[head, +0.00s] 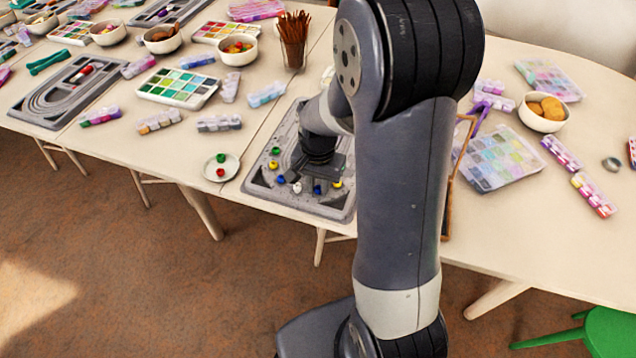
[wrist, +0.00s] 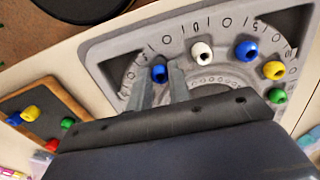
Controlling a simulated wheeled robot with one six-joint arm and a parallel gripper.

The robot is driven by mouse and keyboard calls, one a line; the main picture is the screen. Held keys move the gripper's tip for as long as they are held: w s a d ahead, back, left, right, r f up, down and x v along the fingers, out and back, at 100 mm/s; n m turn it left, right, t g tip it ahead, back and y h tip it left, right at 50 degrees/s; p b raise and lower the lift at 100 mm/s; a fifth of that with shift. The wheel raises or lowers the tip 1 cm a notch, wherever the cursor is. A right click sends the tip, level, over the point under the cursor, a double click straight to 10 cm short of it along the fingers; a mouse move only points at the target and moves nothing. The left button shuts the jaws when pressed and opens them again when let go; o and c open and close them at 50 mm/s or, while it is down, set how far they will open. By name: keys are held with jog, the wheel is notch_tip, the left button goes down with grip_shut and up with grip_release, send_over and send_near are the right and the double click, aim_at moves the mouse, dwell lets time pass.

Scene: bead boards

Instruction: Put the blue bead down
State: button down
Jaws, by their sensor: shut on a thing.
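My gripper (wrist: 160,82) is shut on a blue bead (wrist: 159,73), which sits between the two fingertips. The bead is over the curved, numbered groove of the grey bead board (wrist: 105,48). Whether it touches the board I cannot tell. A white bead (wrist: 202,52) stands just right of it in the wrist view, then a second blue bead (wrist: 246,50), a yellow bead (wrist: 273,70) and a green bead (wrist: 277,95). In the head view my gripper is over the front of the grey board (head: 262,190), and my arm hides the board's right side.
A small saucer (head: 233,173) with a green and a red bead stands left of the board. In the wrist view a dark wood-framed tray (wrist: 45,97) with several beads lies at the left. A cup of brown sticks (head: 293,50) stands behind the board.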

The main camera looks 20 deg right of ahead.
jog(key=shift+s+f, duration=0.1)
jog(key=shift+f, duration=0.15)
jog(key=c, duration=1.3)
grip_release()
jog(key=shift+s+a+f, duration=0.1)
jog(key=shift+f, duration=0.1)
jog(key=shift+d+r+p, duration=0.2)
jog(key=shift+r+p, duration=0.1)
jog(key=shift+r, duration=0.2)
jog(key=r, duration=0.6)
jog(key=r+p, duration=0.1)
jog(key=r, duration=0.5)
jog(key=shift+w+a+r, duration=0.1)
jog(key=shift+w+r, duration=0.1)
